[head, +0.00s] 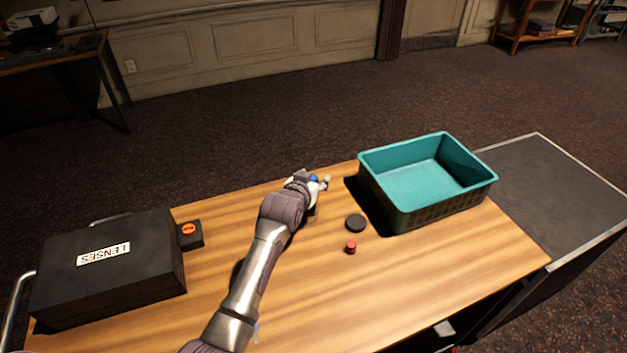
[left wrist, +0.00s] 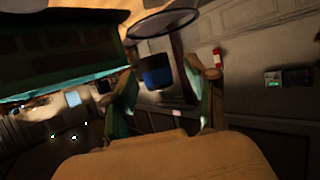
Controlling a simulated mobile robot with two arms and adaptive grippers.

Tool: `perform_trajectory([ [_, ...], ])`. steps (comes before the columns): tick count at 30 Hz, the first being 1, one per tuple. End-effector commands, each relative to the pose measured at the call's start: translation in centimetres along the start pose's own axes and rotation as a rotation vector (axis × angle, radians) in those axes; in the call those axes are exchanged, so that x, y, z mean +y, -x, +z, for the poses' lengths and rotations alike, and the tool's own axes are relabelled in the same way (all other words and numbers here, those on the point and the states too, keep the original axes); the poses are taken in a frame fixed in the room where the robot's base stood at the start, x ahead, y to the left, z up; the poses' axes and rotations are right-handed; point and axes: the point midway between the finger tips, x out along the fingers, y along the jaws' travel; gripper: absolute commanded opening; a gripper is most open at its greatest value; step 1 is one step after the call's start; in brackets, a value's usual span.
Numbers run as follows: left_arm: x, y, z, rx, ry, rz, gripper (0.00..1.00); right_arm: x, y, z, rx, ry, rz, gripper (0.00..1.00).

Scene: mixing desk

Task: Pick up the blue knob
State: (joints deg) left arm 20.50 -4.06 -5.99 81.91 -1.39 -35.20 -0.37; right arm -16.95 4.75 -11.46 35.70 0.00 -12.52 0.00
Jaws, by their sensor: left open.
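The blue knob (head: 314,178) shows as a small blue spot at my left gripper (head: 319,183), near the far edge of the wooden desk. The gripper and arm hide most of it in the head view. In the left wrist view the blue knob (left wrist: 157,76) is a dark, short cylinder with a blue face, between the two spread fingers. My left gripper is open, with a finger on either side of the knob. I cannot tell whether either finger touches it. My right gripper is not in view.
A black disc (head: 355,223) and a red knob (head: 351,247) lie right of my left arm. A teal basket (head: 398,198) stands at the right. A black LENSES case (head: 140,265) and a small dark box (head: 191,239) with an orange mark are at the left.

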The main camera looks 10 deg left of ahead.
Motion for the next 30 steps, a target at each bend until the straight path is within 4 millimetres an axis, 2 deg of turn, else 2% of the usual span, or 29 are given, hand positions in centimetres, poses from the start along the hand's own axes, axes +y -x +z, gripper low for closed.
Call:
perform_trajectory([
  [7, 0.00, -0.20, 0.05, 0.000, 0.000, 0.000, 0.57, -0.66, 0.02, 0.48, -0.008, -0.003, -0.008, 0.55],
  [8, 0.00, -0.19, 0.05, 0.000, 0.000, 0.000, 0.54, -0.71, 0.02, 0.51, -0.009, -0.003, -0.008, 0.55],
  [16, 0.00, -0.17, 0.05, -0.001, 0.000, 0.000, 0.09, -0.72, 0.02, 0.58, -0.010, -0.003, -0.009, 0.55],
  [30, -0.04, -0.11, -0.19, 0.000, 0.000, 0.000, 0.07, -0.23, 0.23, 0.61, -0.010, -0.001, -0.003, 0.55],
])
